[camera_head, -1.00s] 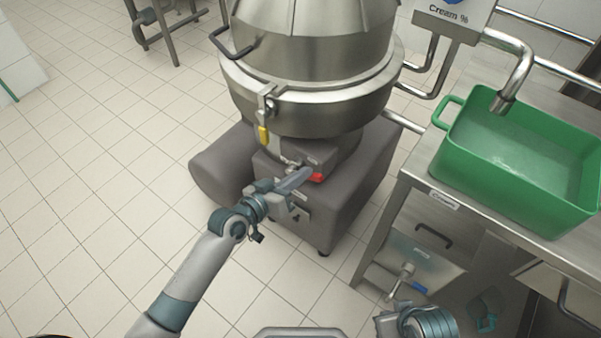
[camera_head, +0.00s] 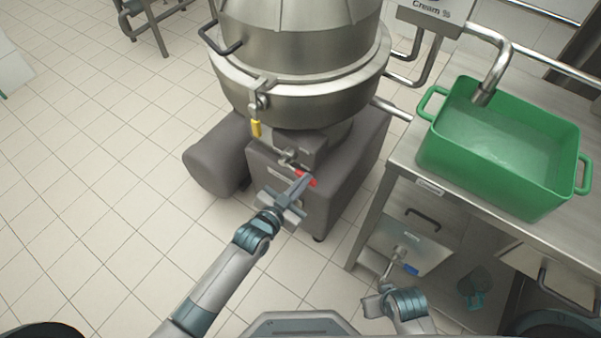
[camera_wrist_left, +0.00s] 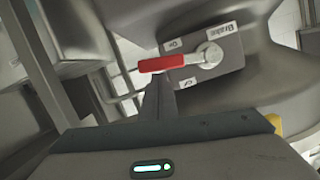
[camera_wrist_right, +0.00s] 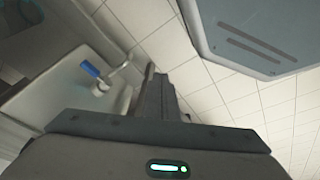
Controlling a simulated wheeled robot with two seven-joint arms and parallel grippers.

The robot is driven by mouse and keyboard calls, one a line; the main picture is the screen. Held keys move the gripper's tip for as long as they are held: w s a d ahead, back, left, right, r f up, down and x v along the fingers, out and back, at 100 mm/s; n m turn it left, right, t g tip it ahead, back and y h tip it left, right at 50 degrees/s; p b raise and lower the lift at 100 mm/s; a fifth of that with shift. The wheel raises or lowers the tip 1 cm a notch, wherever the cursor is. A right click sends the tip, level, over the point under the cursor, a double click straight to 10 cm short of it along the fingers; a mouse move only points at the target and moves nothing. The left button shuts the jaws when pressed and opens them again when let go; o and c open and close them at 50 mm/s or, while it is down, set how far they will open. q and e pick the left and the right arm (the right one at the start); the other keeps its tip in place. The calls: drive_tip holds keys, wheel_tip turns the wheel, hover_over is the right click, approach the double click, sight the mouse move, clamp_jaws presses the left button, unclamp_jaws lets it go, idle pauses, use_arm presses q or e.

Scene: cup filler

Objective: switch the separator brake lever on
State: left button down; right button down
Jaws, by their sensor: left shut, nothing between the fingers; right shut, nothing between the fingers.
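The brake lever has a red handle (camera_head: 311,181) on the front of the separator (camera_head: 300,115). In the left wrist view the red handle (camera_wrist_left: 163,63) sticks out leftward on a metal arm from a round pivot on a grey box (camera_wrist_left: 225,60) labelled "Brake". An "On" label is above the handle; a lower label is too small to read. My left gripper (camera_head: 304,182) is shut and empty, its fingertips just below the handle in the left wrist view; I cannot tell if they touch. My right gripper (camera_head: 368,306) is shut and empty, low in the head view, away from the lever.
A steel table (camera_head: 402,172) with a green tub (camera_head: 490,185) stands at the right, a steel spout above the tub.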

use_arm(q)
drive_tip(key=shift+a+f+m+t+y, duration=0.1)
drive_tip(key=shift+f+m+t+y, duration=0.2)
drive_tip(key=shift+f+m, duration=1.15)
use_arm(e)
drive_tip(key=shift+r, duration=0.5)
use_arm(q)
drive_tip(key=shift+f+n, duration=0.35)
drive_tip(key=shift+f, duration=0.05)
use_arm(e)
drive_tip(key=shift+r, duration=0.15)
